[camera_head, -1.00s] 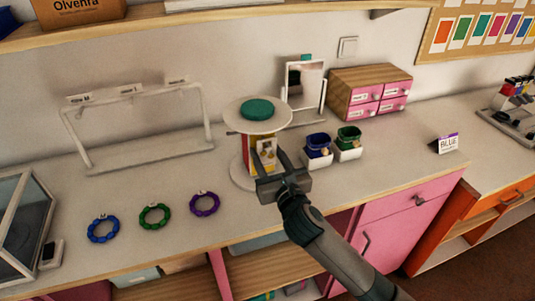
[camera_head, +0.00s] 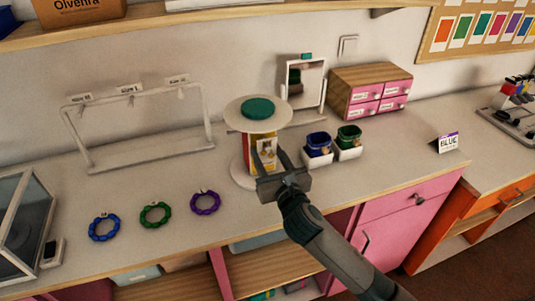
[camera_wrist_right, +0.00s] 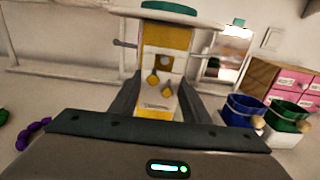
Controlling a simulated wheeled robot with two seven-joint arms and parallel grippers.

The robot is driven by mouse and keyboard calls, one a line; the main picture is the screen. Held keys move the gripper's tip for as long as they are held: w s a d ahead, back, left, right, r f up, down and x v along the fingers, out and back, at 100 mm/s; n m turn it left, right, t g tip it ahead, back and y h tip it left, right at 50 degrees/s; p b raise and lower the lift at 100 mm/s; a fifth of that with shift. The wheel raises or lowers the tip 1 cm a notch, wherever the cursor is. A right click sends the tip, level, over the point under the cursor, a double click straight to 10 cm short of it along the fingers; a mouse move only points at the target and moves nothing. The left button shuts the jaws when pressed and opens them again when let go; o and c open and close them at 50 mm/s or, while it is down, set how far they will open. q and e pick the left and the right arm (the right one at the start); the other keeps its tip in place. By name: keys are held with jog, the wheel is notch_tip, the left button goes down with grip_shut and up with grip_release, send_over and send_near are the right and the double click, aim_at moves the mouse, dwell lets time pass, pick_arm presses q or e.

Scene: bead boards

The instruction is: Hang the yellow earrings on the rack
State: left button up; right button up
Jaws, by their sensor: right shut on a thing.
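The yellow earrings (camera_wrist_right: 161,86) hang on a small pale card (camera_wrist_right: 158,106), seen between the fingers in the right wrist view. My right gripper (camera_head: 268,161) is shut on this card, upright in front of the round display stand (camera_head: 243,118). The stand has a white disc top with a teal cap and yellow and red panels below; a peg (camera_wrist_right: 124,43) sticks out left in the wrist view. The card overlaps the panels, so I cannot tell whether it touches them. My left gripper is not in view.
Blue (camera_head: 104,227), green (camera_head: 155,215) and purple (camera_head: 205,202) bead rings lie in front. Blue (camera_head: 318,143) and green (camera_head: 349,136) cups, a mirror (camera_head: 306,82) and pink drawers (camera_head: 366,95) stand right of the stand.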

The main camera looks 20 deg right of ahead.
jog(key=shift+w+r, duration=0.15)
dwell(0.4)
jog(key=o, duration=1.6)
jog(key=shift+o, duration=0.2)
jog(key=shift+w+f, duration=0.2)
jog(key=shift+w, duration=0.1)
jog(key=shift+s, duration=0.25)
jog(key=shift+s+f+p, duration=0.2)
jog(key=shift+s+p, duration=0.55)
jog(key=shift+s, duration=0.95)
jog(key=shift+s+d+f+p, duration=0.15)
jog(key=shift+s+p, duration=0.1)
jog(key=shift+s, duration=0.9)
jog(key=shift+s+a+f+p, duration=0.1)
jog(key=shift+s+p, duration=0.1)
jog(key=shift+s, duration=0.95)
jog(key=shift+f, duration=0.1)
